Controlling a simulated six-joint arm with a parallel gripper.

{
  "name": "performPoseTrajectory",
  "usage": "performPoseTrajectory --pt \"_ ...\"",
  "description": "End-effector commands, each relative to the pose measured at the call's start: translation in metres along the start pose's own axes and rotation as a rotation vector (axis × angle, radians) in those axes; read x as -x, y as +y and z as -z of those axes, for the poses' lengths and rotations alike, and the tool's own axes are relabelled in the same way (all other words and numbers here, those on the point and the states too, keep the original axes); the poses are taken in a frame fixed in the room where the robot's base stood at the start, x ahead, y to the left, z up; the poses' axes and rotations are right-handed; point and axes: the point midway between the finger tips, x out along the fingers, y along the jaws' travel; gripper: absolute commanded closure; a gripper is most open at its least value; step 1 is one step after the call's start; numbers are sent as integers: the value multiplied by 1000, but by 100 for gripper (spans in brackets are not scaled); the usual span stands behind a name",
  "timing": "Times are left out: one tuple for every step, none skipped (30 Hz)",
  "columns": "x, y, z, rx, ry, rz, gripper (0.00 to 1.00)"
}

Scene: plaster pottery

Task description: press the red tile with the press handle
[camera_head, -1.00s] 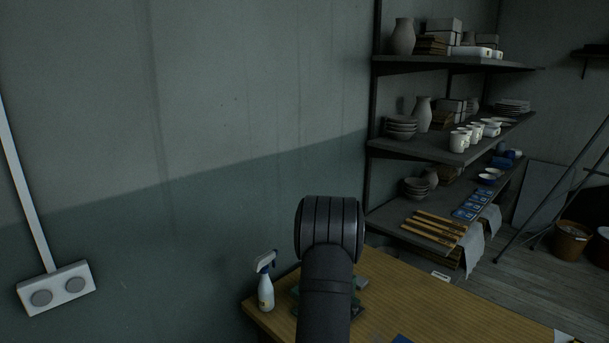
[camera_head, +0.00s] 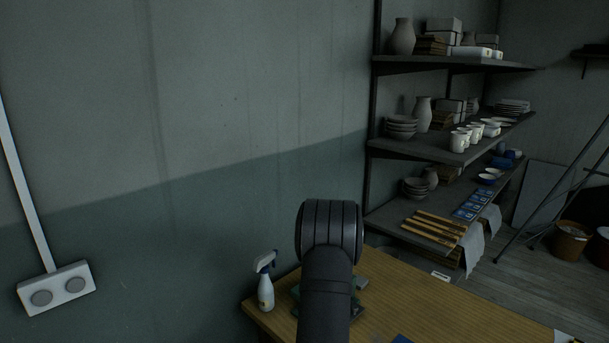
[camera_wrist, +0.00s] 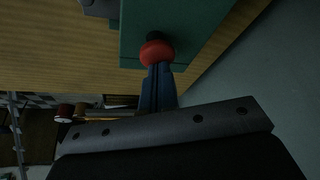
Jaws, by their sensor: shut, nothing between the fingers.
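In the wrist view my gripper (camera_wrist: 157,72) is shut, its narrow blue-grey fingers together and empty. Its tips are at a round red knob (camera_wrist: 157,53), seen overlapping the knob's edge; I cannot tell if they touch. The knob is in front of a green press body (camera_wrist: 190,22), a dark stem between them. In the head view my dark arm hides most of the press (camera_head: 358,309), and only small green-grey parts show on the wooden table (camera_head: 440,300). The gripper is hidden there. I cannot make out the red tile in either view.
A white spray bottle (camera_head: 265,285) stands left of the press near the table's left edge. A blue item (camera_head: 402,339) lies at the bottom edge of the view. Shelves (camera_head: 450,145) with pottery stand behind the table. The table's right part looks mostly clear.

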Motion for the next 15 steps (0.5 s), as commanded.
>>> performPoseTrajectory --pt "-2 0 -2 0 -2 0 100" --pt "-4 0 -2 0 -3 0 100" --pt "-5 0 -3 0 -3 0 100" --pt "-6 0 -3 0 -3 0 100" --pt "-7 0 -4 0 -3 -1 100" --pt "-8 0 -4 0 -3 -1 100" --pt "-9 0 -4 0 -3 0 100" --pt "-10 0 -5 0 -3 0 100" --pt "-12 0 -6 0 -3 0 100" --pt "-13 0 -6 0 -3 0 100" --pt "-14 0 -6 0 -3 0 100" --pt "-15 0 -7 0 -3 -1 100" --pt "-17 0 -8 0 -4 -1 100" --pt "-18 0 -9 0 -4 -1 100" --pt "-20 0 -10 0 -5 -1 100"
